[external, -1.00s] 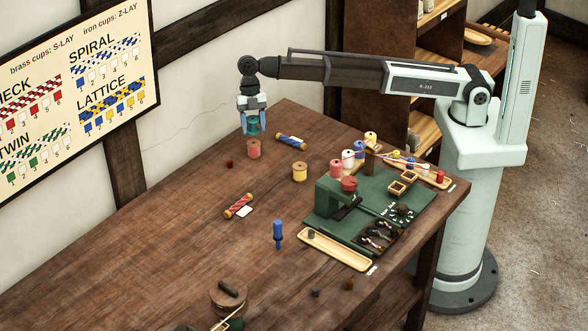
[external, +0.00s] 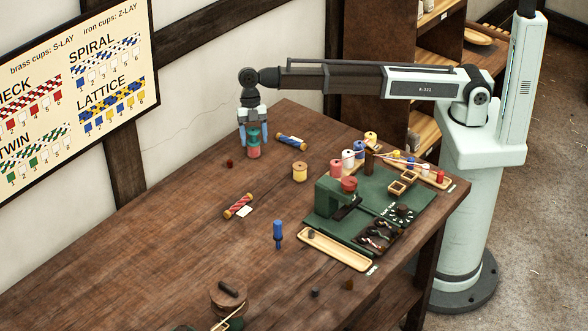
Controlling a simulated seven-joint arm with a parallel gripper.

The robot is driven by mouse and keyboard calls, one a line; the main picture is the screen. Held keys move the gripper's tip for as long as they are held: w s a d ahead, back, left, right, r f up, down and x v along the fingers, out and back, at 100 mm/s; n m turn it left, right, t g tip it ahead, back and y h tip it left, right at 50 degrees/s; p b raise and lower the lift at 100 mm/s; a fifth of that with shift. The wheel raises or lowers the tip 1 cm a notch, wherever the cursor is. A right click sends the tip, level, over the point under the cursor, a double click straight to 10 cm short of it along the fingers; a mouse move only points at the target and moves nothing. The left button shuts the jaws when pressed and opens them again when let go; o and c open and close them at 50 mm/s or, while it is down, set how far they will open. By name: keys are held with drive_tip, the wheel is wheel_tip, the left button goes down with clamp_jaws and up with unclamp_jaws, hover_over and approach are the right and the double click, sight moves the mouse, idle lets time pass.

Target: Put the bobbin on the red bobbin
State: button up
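The red bobbin (external: 253,153) stands upright near the far left edge of the table. My gripper (external: 253,140) is directly above it, pointing down, with its fingers on either side of a teal bobbin (external: 253,136). The teal bobbin is upright and lined up over the red bobbin. Its lower end appears to meet the red bobbin's top, but I cannot tell whether they touch. The fingers partly cover the teal bobbin, and their tips reach down beside the red bobbin.
A blue wrapped roll (external: 291,141) lies to the right, and a yellow bobbin (external: 299,172) stands nearby. A small dark red piece (external: 229,163) lies to the left. A green mat (external: 420,205) with tools is further right. The table's left front is mostly clear.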

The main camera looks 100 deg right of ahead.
drive_tip(key=shift+o, duration=1.1)
drive_tip(key=shift+r, duration=0.1)
drive_tip(key=v, duration=1.2)
